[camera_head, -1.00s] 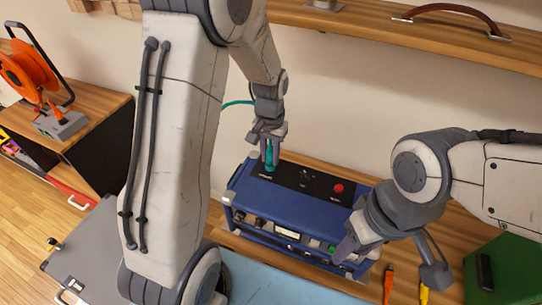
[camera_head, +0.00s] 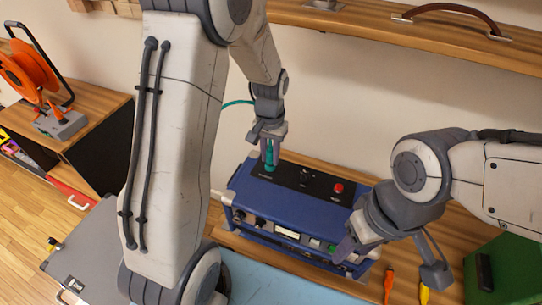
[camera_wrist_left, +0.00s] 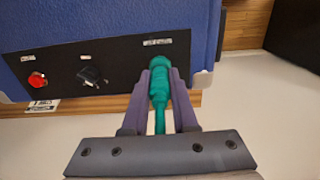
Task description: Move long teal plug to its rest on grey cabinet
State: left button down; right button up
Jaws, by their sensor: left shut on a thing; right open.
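The long teal plug (camera_head: 270,158) stands upright at the top panel of the blue amp unit (camera_head: 250,190), at the panel's left end. In the left wrist view the plug (camera_wrist_left: 160,85) lies between both fingers, its tip at the labelled end of the black panel. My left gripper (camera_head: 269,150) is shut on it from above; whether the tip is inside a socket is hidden. A teal cable (camera_head: 238,103) curves off left behind the arm. My right gripper (camera_head: 346,248) is open at the unit's front right. A grey flat-topped cabinet (camera_head: 85,240) is partly hidden by my left arm.
A red button (camera_head: 338,188) and a black knob (camera_head: 304,174) sit on the same panel. An orange cable reel (camera_head: 28,72) stands on a side cabinet at the left. Orange-handled tools (camera_head: 389,282) and a green box (camera_head: 500,270) lie at the right. A wooden shelf (camera_head: 370,25) runs above.

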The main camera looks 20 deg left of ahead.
aim_at(270, 147)
pick_arm(q)
jog(key=shift+r, duration=0.15)
dwell(0.5)
jog(key=shift+r+p, duration=2.65)
jog(key=shift+r, duration=0.2)
